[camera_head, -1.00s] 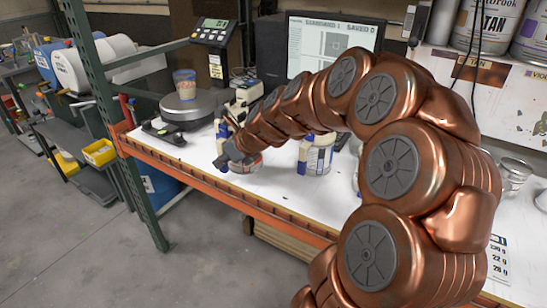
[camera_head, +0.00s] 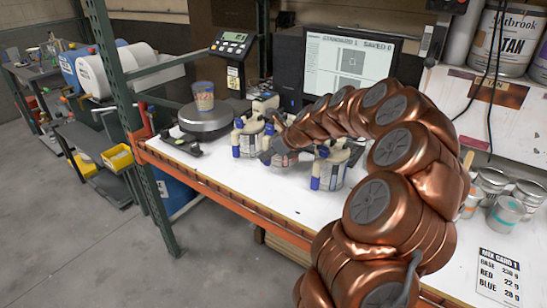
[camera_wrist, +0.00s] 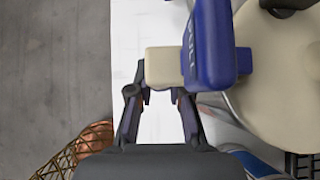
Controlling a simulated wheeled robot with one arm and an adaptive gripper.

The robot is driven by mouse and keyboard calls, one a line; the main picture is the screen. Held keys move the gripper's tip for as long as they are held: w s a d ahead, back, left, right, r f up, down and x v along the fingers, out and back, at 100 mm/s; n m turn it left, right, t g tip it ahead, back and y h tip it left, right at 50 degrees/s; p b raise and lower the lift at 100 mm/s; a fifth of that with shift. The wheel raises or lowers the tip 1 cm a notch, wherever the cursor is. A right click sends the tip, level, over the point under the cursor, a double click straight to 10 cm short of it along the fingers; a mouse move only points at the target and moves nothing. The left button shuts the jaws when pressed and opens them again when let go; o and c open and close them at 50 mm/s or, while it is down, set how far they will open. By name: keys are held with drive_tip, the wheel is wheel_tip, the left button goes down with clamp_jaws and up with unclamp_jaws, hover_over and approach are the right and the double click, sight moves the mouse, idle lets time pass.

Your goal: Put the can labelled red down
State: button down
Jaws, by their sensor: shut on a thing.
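My gripper (camera_head: 268,156) is at the row of cans on the white bench, partly hidden by my arm. In the wrist view my gripper (camera_wrist: 164,92) is shut on a beige handle block (camera_wrist: 164,66) with a blue spout piece (camera_wrist: 206,42) beside it. This belongs to a can with a beige lid (camera_wrist: 284,65). In the head view the held can (camera_head: 285,159) shows a small reddish part next to the fingers. I cannot read its label, nor tell whether its base touches the bench.
A similar can (camera_head: 247,140) stands to the left behind the gripper, another (camera_head: 331,168) to the right. A scale (camera_head: 205,118) carries a cup (camera_head: 203,96). The orange front beam (camera_head: 222,187) edges the bench; the white top (camera_head: 200,163) near it is clear. Jars (camera_head: 506,214) stand at right.

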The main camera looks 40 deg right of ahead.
drive_tip(key=shift+w+d+f+p, duration=0.25)
drive_tip(key=shift+d+f+p, duration=0.35)
drive_tip(key=shift+f, duration=0.35)
drive_tip(key=shift+w+d+f+p, duration=0.25)
drive_tip(key=shift+d+f+p, duration=0.1)
drive_tip(key=shift+d+f, duration=0.45)
drive_tip(key=shift+f, duration=0.3)
drive_tip(key=c, duration=1.1)
unclamp_jaws()
drive_tip(key=shift+a, duration=0.1)
drive_tip(key=shift+r, duration=0.1)
